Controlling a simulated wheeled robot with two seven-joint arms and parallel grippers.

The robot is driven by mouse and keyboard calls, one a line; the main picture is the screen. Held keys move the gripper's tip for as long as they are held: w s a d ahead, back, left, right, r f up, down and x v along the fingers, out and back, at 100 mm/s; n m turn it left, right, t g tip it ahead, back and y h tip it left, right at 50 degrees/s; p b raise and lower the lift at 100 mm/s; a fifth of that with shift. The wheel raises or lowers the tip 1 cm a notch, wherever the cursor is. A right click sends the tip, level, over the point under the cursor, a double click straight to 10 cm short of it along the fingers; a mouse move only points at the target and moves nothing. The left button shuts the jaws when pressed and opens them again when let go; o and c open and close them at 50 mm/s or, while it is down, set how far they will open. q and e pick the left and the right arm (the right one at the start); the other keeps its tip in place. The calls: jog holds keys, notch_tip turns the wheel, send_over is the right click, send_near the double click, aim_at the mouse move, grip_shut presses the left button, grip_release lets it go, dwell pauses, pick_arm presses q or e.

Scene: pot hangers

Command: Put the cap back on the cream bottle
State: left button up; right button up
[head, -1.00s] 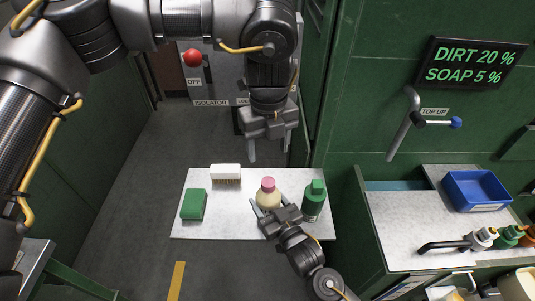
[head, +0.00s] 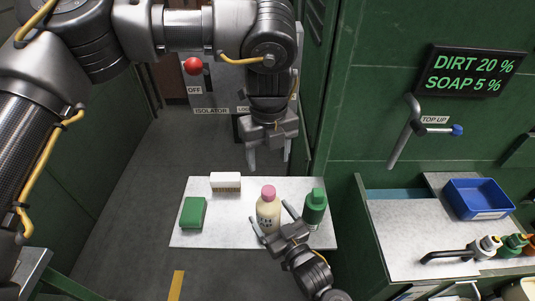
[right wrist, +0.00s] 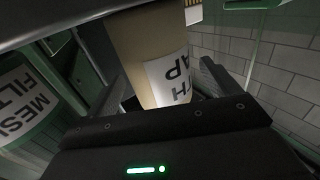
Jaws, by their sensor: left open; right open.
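The cream bottle (head: 267,218) stands upright on the white table (head: 225,237). A pink cap (head: 268,191) sits on its top; I cannot tell how firmly. My right gripper (head: 270,214) is open in front of the bottle, near its body. In the right wrist view the bottle (right wrist: 148,45) rises between the spread fingers, its white label partly showing, its top out of view. My left gripper (head: 269,163) is open and empty, pointing down above and behind the bottle.
A counter with a blue bin (head: 478,199) and a tap stands further right.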

jog(key=b+v, duration=0.1)
jog(key=v, duration=0.7)
jog(key=shift+s, duration=0.1)
